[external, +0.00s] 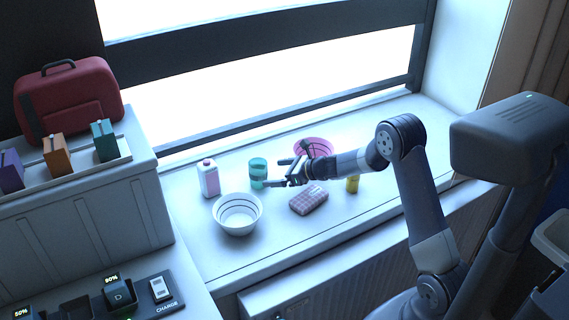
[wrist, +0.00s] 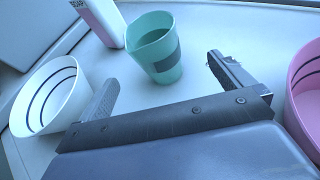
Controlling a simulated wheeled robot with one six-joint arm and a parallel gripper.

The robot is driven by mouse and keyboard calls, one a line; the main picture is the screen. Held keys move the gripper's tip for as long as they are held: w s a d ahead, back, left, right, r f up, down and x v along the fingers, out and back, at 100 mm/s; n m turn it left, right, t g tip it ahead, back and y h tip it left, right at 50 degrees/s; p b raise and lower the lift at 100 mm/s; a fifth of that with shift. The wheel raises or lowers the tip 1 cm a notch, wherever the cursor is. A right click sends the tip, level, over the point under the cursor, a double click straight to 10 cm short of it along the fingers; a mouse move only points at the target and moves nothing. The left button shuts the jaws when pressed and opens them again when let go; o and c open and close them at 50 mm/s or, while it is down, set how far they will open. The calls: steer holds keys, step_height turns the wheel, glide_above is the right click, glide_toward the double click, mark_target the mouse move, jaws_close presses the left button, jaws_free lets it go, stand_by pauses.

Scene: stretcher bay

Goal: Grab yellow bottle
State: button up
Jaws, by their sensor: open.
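A small yellow bottle (external: 353,185) stands on the windowsill in the external view, below my forearm, which hides its upper part. It does not show in the wrist view. My gripper (external: 275,173) is open and empty above the sill, to the left of the yellow bottle and pointing away from it. In the wrist view, my gripper's two fingers (wrist: 162,72) are spread, with a green cup (wrist: 156,48) beyond the gap between them.
The green cup (external: 258,173), a white bowl (external: 237,213) and a white-and-pink carton (external: 208,178) stand near my gripper. A pink bowl (external: 322,146) lies behind my arm, and a checked pink packet (external: 309,199) lies in front. The sill (external: 400,125) is clear at the right rear.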

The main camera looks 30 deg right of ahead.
steer(key=shift+a, duration=0.1)
stand_by(0.3)
steer(key=c, duration=0.8)
steer(key=shift+o, duration=0.2)
